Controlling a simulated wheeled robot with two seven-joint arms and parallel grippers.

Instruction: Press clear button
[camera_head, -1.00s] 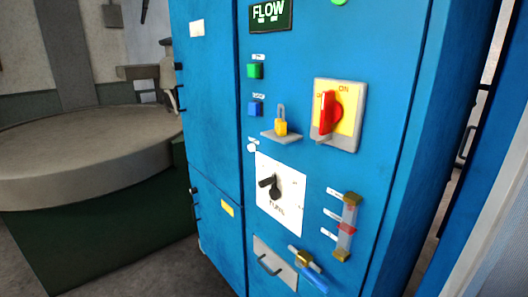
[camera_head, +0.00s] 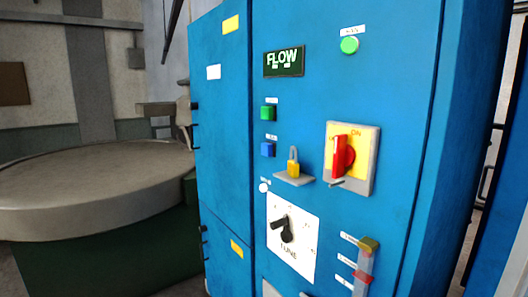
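The blue cabinet (camera_head: 225,130) fills the middle and right. A dark display (camera_head: 285,62) reads FLOW. Neither of my grippers is in view.
A red rotary switch on a yellow plate (camera_head: 362,150) and a yellow padlock on a small ledge (camera_head: 293,170) jut out. Below are a black knob on a white plate (camera_head: 307,225) and a sight tube (camera_head: 362,268). A large round grey table (camera_head: 90,185) stands left.

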